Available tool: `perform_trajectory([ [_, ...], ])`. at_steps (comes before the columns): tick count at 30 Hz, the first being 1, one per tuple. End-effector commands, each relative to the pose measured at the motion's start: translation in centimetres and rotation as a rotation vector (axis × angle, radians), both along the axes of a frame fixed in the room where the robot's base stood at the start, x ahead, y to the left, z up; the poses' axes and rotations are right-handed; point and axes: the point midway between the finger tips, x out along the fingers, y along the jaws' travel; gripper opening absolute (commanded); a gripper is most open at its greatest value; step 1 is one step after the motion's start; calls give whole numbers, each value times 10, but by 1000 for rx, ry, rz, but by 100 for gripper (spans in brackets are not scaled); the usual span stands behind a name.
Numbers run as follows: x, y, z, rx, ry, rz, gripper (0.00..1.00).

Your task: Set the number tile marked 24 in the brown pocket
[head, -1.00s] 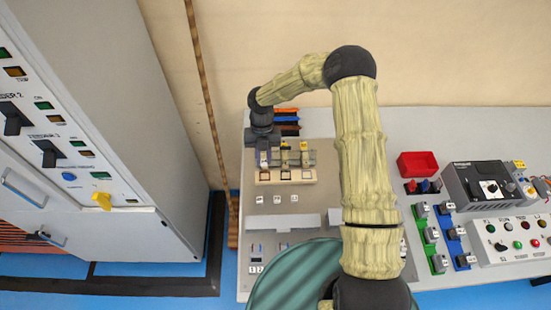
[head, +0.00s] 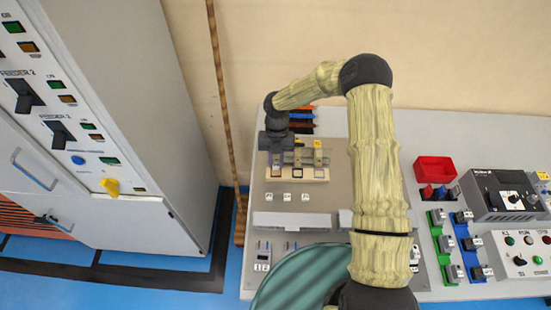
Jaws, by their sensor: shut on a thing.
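My gripper (head: 276,158) is over the left end of a pale strip (head: 298,179) with a row of square pockets. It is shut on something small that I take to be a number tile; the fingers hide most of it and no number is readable. The left pocket is at or just below the fingertips, and I cannot tell if they touch. The pocket colours are too small to tell apart. Small white tiles (head: 298,196) lie on the grey-brown board (head: 330,210) in front of the strip; their marks are not legible.
Yellowish blocks (head: 318,155) stand behind the strip, close to the right of my gripper. Coloured bars (head: 303,110) lie at the back. A raised grey ledge (head: 290,221) crosses the front. A red bin (head: 435,168) and a control box (head: 500,194) stand at the right.

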Motion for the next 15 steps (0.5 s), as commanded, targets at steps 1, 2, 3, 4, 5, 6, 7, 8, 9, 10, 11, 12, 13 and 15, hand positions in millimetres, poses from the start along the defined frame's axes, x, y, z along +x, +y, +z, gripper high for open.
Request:
perform_trajectory([
  [1,0,0,-7,0,0,0,0],
  [2,0,0,-10,0,0,0,0],
  [3,0,0,-13,0,0,0,0],
  [4,0,0,-15,0,0,0,0],
  [5,0,0,-17,0,0,0,0],
  [6,0,0,-20,0,0,0,0],
  [7,0,0,-21,0,0,0,0],
  [8,0,0,-22,0,0,0,0],
  [9,0,0,-24,0,0,0,0],
  [10,0,0,-25,0,0,0,0],
  [11,0,0,-25,0,0,0,0],
  [12,0,0,-26,0,-1,0,0],
  [13,0,0,-26,0,0,0,0],
  [15,0,0,-26,0,-1,0,0],
])
